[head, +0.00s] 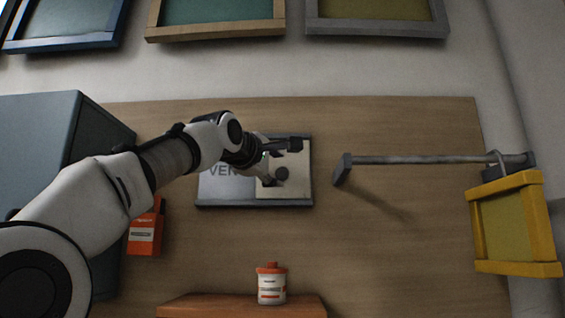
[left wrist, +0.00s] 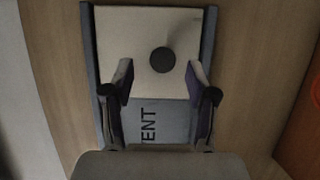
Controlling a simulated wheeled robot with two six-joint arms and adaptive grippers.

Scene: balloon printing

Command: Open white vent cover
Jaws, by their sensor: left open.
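The white vent cover (head: 292,165) is a pale panel with a dark round knob (head: 281,174), set in a grey frame on the wooden wall panel. It covers the right part of the frame; a grey area marked "VENT" (head: 214,183) shows at the left. In the left wrist view the cover (left wrist: 120,40) and its knob (left wrist: 162,60) lie just beyond my fingers. My left gripper (head: 287,160) is open in front of the vent. Its fingertips (left wrist: 158,78) stand on either side of the knob's line, apart from each other, with nothing held. My right gripper is not in view.
A grey cabinet (head: 50,140) and an orange box (head: 145,232) are at the left. An orange-lidded jar (head: 271,285) stands on a wooden shelf (head: 200,306) below.

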